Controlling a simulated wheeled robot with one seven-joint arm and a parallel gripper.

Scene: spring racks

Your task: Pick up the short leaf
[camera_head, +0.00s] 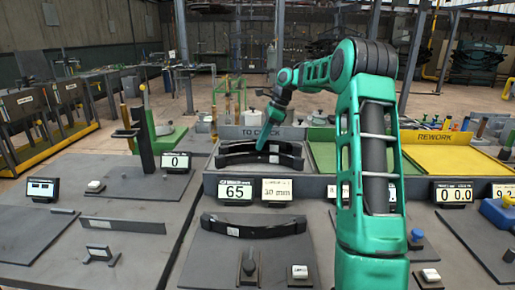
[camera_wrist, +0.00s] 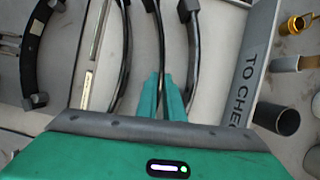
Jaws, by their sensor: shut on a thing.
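My gripper (camera_head: 264,143) reaches down into the TO CHECK tray (camera_head: 222,186) at the back middle. In the wrist view my gripper (camera_wrist: 162,80) is shut on a thin dark curved leaf (camera_wrist: 157,30), which runs up between the fingers. Other dark leaves stand on both sides of it, one to the left (camera_wrist: 124,50) and one to the right (camera_wrist: 194,55). In the head view the leaves (camera_head: 240,153) overlap, and I cannot tell their lengths apart. Whether the held leaf is clear of the tray floor is not visible.
Another dark leaf (camera_head: 225,227) lies on the front fixture, below the display reading 65 (camera_head: 235,190). The REWORK tray (camera_head: 435,137) is at the right. Metal cylinders (camera_wrist: 275,118) stand close beyond the tray wall. A post fixture (camera_head: 143,135) stands at the left.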

